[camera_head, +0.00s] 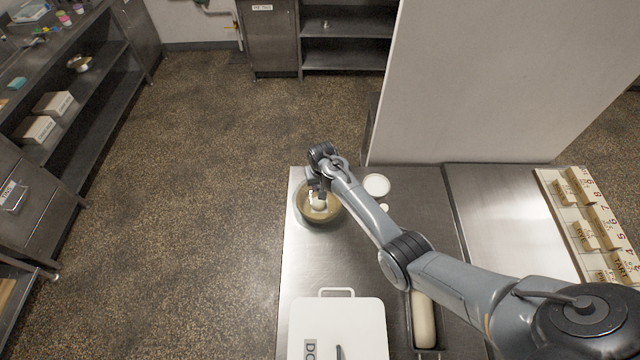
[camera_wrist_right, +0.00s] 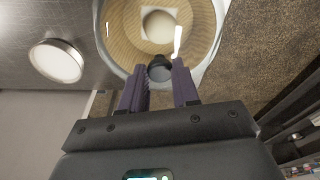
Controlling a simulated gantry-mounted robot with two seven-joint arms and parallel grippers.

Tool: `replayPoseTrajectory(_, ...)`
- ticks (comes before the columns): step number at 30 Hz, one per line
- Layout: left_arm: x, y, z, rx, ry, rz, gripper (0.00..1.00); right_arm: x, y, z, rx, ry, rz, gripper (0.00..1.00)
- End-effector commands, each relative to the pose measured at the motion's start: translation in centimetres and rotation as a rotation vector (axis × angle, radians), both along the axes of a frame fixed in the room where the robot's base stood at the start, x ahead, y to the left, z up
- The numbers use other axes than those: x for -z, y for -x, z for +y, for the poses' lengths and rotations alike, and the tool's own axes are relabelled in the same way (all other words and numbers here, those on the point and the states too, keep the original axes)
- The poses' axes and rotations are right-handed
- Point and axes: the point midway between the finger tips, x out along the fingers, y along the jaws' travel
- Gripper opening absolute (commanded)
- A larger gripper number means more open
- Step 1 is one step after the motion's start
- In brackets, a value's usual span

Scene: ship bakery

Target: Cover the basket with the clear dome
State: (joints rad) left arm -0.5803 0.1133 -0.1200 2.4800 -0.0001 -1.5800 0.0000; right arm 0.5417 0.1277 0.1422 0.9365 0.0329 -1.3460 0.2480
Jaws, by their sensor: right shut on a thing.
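The round tan basket (camera_head: 304,208) stands on the steel table's far left corner, with a pale ball of dough inside; it also shows in the right wrist view (camera_wrist_right: 124,36). My right gripper (camera_head: 318,190) is over the basket, pointing down. In the right wrist view its fingers (camera_wrist_right: 160,82) are shut on the dark knob (camera_wrist_right: 159,68) of the clear dome (camera_wrist_right: 211,53). The dome's pale rim shows around the basket. I cannot tell whether the rim touches the table or hangs slightly above it. My left gripper is not in view.
A round white-topped dish (camera_head: 376,186) stands close right of the basket. A white lidded box (camera_head: 350,318) is at the front left of the table, with a dough roll (camera_head: 424,320) in a tin beside it. Lettered blocks (camera_head: 583,232) lie far right. Left of the table is floor.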

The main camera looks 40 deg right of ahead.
Motion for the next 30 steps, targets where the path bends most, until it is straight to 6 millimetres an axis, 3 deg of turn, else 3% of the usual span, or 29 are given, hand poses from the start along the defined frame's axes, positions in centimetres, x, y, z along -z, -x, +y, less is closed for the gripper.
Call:
replayPoseTrajectory(5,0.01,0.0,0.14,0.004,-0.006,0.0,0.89,-0.04,-0.03,0.01,0.0,0.0,-0.001,0.0)
replayPoseTrajectory(6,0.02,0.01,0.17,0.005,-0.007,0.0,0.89,-0.04,-0.03,0.0,0.0,0.0,0.0,0.32)
replayPoseTrajectory(12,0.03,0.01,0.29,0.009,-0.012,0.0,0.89,-0.03,-0.02,0.0,0.0,0.0,0.0,0.6)
replayPoseTrajectory(18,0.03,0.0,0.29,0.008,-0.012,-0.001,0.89,0.02,0.02,0.01,0.0,0.0,0.001,0.62)
replayPoseTrajectory(23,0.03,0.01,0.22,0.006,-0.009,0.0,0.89,0.02,0.03,0.0,0.0,0.0,0.001,0.86)
replayPoseTrajectory(30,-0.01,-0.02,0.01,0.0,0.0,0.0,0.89,0.01,0.02,0.01,0.0,0.0,0.001,0.86)
